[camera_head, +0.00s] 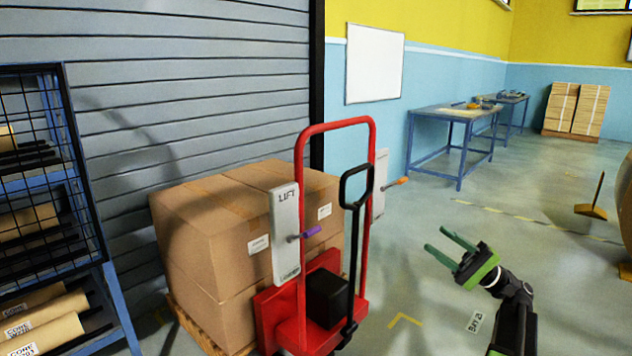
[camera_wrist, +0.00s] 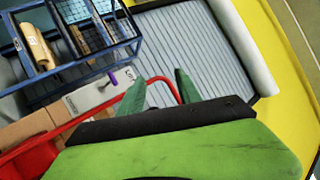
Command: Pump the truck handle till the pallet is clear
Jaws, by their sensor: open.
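The red pallet truck (camera_head: 299,131) stands in the middle of the head view, with a tall red frame. Its black pump handle (camera_head: 357,200) rises at the frame's right side and ends in a loop grip. A white LIFT plate (camera_head: 285,228) with a purple lever (camera_head: 306,233) is on the frame's left post. Stacked cartons (camera_head: 205,235) sit on a wooden pallet (camera_head: 196,329) behind the truck; the gap under the pallet is unclear. My gripper (camera_head: 447,246) is open and empty, right of the handle and apart from it. The wrist view shows its green fingers (camera_wrist: 161,92).
A blue rack (camera_head: 75,180) with cardboard rolls stands at the left, before a grey shutter (camera_head: 190,80). Blue workbenches (camera_head: 450,115) stand at the back. A second plate with an orange lever (camera_head: 396,182) is on the right post.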

